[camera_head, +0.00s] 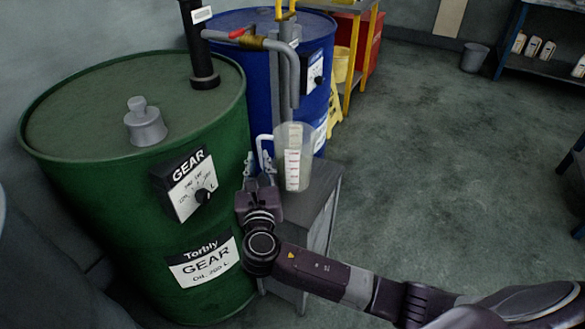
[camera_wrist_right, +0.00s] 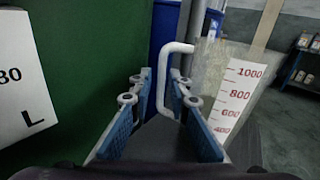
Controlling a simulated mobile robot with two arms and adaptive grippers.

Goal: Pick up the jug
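The jug (camera_head: 293,160) is clear, with a white graduated scale and a white handle on its left side. It stands upright on a grey stand beside the drums. In the right wrist view the jug (camera_wrist_right: 228,85) is at the right, and its handle (camera_wrist_right: 168,85) shows ahead between the finger lines. My right gripper (camera_head: 259,162) is at the handle side of the jug. Its two blue-padded fingers (camera_wrist_right: 160,103) are apart, with the handle's lower part near or between the tips; contact cannot be told. My left gripper is not seen.
A green gear oil drum (camera_head: 110,200) stands close at the left of my right gripper. A blue drum (camera_head: 240,80) with a pipe stands behind the jug. Open floor (camera_head: 430,150) lies to the right.

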